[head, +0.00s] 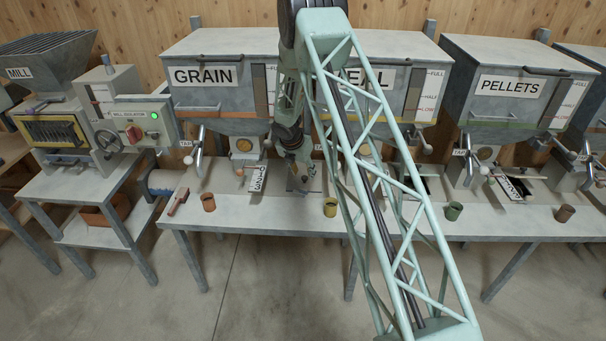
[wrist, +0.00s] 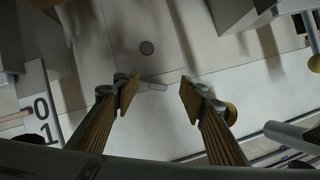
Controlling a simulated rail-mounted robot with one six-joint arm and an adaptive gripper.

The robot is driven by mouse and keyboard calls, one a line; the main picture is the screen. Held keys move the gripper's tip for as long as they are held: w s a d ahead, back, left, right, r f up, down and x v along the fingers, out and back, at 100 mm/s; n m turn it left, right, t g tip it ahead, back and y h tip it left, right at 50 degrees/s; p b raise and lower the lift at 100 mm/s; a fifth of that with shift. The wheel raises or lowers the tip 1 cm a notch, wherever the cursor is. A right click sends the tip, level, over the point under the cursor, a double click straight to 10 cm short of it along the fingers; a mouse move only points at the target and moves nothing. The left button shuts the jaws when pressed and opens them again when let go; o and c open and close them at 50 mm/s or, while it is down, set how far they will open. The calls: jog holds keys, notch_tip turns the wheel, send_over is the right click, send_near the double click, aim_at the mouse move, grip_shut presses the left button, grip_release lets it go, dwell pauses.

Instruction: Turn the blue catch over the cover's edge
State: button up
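I cannot make out a blue catch for certain in either view. In the head view my gripper (head: 303,168) hangs low over the bench between the grain bin and the bin behind my arm. In the wrist view my gripper (wrist: 157,90) is open, with its two tan-ridged fingers apart and nothing between them. I cannot tell whether this surface is the cover. My arm hides part of the bench.
The mill (head: 50,130) with its isolator box (head: 135,125) stands at the left. The grain bin (head: 215,85) and pellets bin (head: 510,90) stand behind the bench (head: 240,215). Small cups, including a brown one (head: 208,202) and a yellow one (head: 330,207), line its front.

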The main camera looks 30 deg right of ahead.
jog(key=s+a+f+m+g+h, duration=0.1)
jog(key=s+f+m+h, duration=0.1)
jog(key=s, duration=0.5)
jog(key=s+a+f+m+g+h, duration=0.1)
jog(key=s+f+m+h, duration=0.1)
jog(key=s, duration=0.5)
jog(key=w+a+n+t+h+b, duration=0.1)
jog(key=w+a+t+b, duration=0.1)
jog(key=b, duration=0.2)
jog(key=w+a+f+n+t+h+b, duration=0.1)
jog(key=w+a+t+b, duration=0.1)
jog(key=b, duration=0.2)
jog(key=w+a+f+n+t+h+b, duration=0.1)
jog(key=w+a+t+b, duration=0.1)
jog(key=a+t+b, duration=0.1)
jog(key=shift+w+n+b, duration=0.1)
jog(key=shift+n+b, duration=0.3)
jog(key=shift+b, duration=0.25)
jog(key=shift+w+a+r+t, duration=0.1)
jog(key=shift+w+a+t, duration=0.15)
jog(key=shift+a+t, duration=0.05)
jog(key=shift+d, duration=0.1)
